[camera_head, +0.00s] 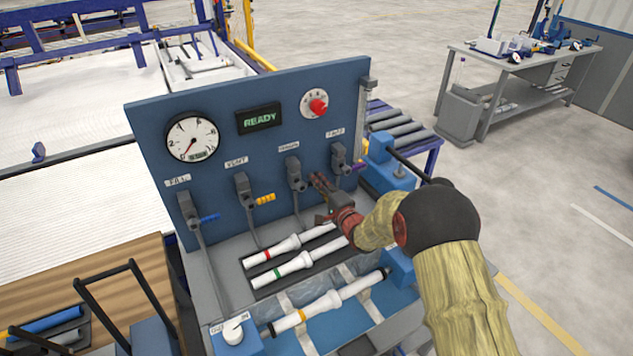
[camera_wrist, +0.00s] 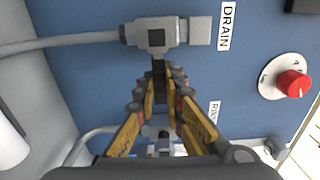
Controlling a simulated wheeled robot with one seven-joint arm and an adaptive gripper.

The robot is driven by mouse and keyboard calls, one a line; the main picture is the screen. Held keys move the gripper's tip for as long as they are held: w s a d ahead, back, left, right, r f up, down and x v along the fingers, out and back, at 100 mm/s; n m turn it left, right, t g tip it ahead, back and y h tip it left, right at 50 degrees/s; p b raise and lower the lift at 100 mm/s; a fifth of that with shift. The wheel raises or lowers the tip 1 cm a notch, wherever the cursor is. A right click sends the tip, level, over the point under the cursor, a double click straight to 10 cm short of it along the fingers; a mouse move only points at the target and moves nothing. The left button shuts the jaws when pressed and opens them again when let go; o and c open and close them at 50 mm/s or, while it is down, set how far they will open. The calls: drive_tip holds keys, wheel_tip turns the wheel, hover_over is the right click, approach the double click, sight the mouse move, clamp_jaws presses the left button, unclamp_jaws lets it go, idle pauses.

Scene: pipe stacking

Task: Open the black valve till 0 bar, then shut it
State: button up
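The black valve, marked DRAIN (camera_wrist: 155,37), is third from the left on the blue panel; it also shows in the head view (camera_head: 295,170). Its grey body is at the top of the wrist view, with a dark handle (camera_wrist: 158,70) reaching down from it. My gripper (camera_wrist: 166,78) is at this handle, its yellow and red fingers close together on either side; it also shows in the head view (camera_head: 319,183). They appear shut on the handle, though contact is partly hidden. The round gauge (camera_head: 191,138) has its red needle pointing down and left; its exact reading is too small.
Valves with blue (camera_head: 208,218), yellow (camera_head: 265,199) and purple (camera_head: 357,167) handles flank the black one. A red knob (camera_head: 318,106) and a green READY display (camera_head: 259,118) are above. White pipes (camera_head: 297,264) lie in front of the panel, below my gripper.

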drive_tip(key=o, duration=0.5)
drive_tip(key=shift+f, duration=0.1)
drive_tip(key=v, duration=1.2)
